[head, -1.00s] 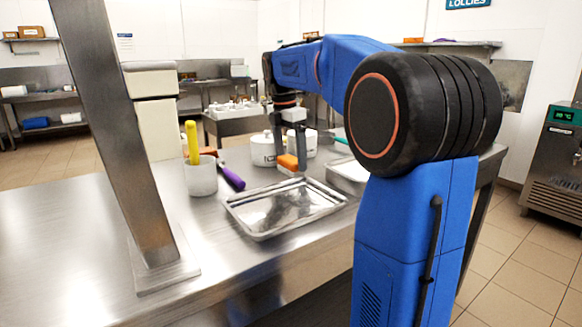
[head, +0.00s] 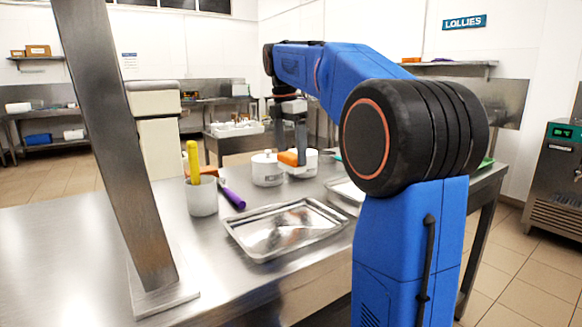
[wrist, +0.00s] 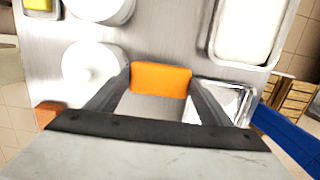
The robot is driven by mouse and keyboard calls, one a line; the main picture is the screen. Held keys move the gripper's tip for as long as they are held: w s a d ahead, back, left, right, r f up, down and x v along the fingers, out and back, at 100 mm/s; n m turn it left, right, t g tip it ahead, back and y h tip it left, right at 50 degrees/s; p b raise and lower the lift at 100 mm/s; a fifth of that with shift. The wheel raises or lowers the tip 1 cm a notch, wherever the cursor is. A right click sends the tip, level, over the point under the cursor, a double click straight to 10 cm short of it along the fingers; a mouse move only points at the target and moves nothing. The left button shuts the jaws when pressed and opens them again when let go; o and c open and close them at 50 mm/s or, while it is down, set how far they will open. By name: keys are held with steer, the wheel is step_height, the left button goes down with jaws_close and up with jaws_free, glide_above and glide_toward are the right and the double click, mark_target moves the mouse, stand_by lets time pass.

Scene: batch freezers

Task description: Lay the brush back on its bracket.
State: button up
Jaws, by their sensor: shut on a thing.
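My gripper (head: 301,155) is shut on an orange block-shaped thing (wrist: 161,78), which sits squarely between the two fingers in the wrist view. It looks like part of the brush, but no bristles can be made out. I cannot make out the bracket for certain in either view.
A shiny metal tray (head: 262,251) lies nearest on the table, with a second tray (head: 345,187) behind it at right. A white cup (head: 202,200) holding a yellow-handled tool, a purple handle (head: 233,199) and another white pot (head: 267,172) stand left. A slanted steel post (head: 120,150) rises at left.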

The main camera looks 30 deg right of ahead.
steer(key=shift+r, duration=1.3)
steer(key=shift+s+d+r, duration=0.1)
steer(key=shift+s, duration=0.05)
glide_above(291, 193)
steer(key=shift+s+f, duration=0.1)
steer(key=shift+f, duration=4.9)
steer(key=shift+f, duration=0.1)
steer(key=o, duration=0.9)
